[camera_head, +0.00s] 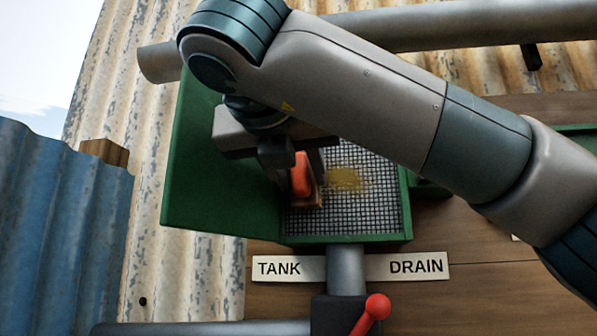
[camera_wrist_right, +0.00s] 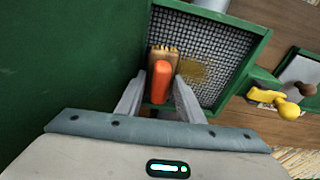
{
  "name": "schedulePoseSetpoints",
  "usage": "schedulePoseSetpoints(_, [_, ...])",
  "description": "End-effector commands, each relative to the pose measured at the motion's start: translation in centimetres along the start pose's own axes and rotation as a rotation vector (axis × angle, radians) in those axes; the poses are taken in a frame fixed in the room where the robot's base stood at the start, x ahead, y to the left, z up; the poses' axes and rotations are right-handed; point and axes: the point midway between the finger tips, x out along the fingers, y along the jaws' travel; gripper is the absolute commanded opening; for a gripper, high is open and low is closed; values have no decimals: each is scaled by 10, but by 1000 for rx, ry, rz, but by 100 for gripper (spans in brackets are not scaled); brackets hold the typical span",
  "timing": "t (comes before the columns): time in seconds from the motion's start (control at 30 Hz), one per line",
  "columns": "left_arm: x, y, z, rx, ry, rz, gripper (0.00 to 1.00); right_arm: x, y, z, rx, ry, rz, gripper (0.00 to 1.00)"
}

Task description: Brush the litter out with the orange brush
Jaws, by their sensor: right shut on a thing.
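My right gripper (camera_head: 297,172) is shut on the orange brush (camera_head: 301,175) and holds it at the left part of the mesh screen (camera_head: 380,205) in the green box. In the right wrist view the orange handle (camera_wrist_right: 161,80) sits between the two fingers (camera_wrist_right: 160,100), with tan bristles (camera_wrist_right: 163,55) beyond it. A yellowish-brown patch of litter (camera_head: 345,180) lies on the mesh just right of the brush; it also shows in the right wrist view (camera_wrist_right: 193,72). Whether the bristles touch the mesh is unclear. My left gripper is out of view.
The box's green door (camera_head: 215,185) stands open at the left. Below are a TANK/DRAIN label (camera_head: 290,268), a grey pipe (camera_head: 346,268) and a red-knobbed lever (camera_head: 376,307). A large grey pipe (camera_head: 430,27) crosses above.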

Motion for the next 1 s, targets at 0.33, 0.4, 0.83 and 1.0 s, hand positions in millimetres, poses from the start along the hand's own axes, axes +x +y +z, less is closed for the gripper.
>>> schedulePoseSetpoints(0.33, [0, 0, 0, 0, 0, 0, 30, 6, 0, 1, 1, -1, 1, 16])
schedulePoseSetpoints(0.4, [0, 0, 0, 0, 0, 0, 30, 7, 0, 1, 1, -1, 1, 16])
schedulePoseSetpoints(0.83, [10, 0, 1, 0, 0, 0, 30, 8, -11, -1, 2, -1, -1, 16])
schedulePoseSetpoints(1.0, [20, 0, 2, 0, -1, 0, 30, 8, -23, -3, 3, -1, -1, 16])
